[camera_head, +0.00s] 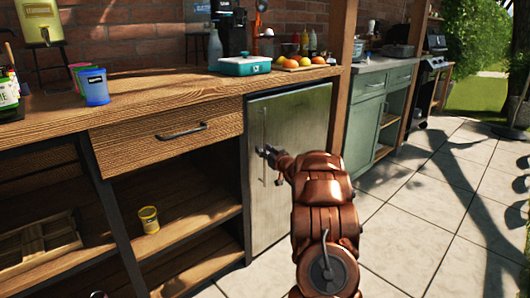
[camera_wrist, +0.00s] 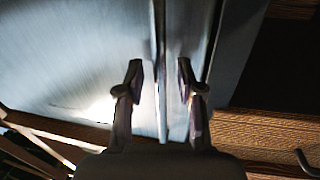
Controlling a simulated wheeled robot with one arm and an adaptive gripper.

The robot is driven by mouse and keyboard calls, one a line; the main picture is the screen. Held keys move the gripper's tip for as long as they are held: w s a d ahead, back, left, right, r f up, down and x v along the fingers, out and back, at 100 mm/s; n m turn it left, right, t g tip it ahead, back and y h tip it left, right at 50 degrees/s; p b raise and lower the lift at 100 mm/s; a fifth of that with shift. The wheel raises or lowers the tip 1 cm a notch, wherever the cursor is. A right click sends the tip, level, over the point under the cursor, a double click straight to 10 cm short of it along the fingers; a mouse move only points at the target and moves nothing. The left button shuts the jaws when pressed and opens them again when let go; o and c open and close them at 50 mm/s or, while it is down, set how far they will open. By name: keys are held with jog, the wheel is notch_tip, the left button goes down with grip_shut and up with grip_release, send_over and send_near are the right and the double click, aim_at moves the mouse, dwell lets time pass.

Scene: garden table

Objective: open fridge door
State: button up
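The small fridge (camera_head: 305,118) has a grey-green metal door (camera_head: 298,150), which looks shut. It stands under the wooden counter. Its vertical bar handle (camera_head: 264,125) is near the door's left edge. My gripper (camera_head: 268,154) is at the handle, partly hidden by my arm in the head view. In the wrist view, my gripper (camera_wrist: 159,72) has its two fingers spread. The handle (camera_wrist: 159,30) runs between them with a gap on both sides. The fridge door (camera_wrist: 75,50) fills much of that view.
A wooden drawer (camera_head: 165,140) and open shelves with a yellow can (camera_head: 149,220) lie left of the fridge. A wooden post (camera_head: 343,75) and green cabinet (camera_head: 365,130) stand to the right. Tiled floor (camera_head: 420,225) is clear at right.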

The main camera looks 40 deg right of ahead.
grip_shut()
dwell(0.3)
dwell(0.4)
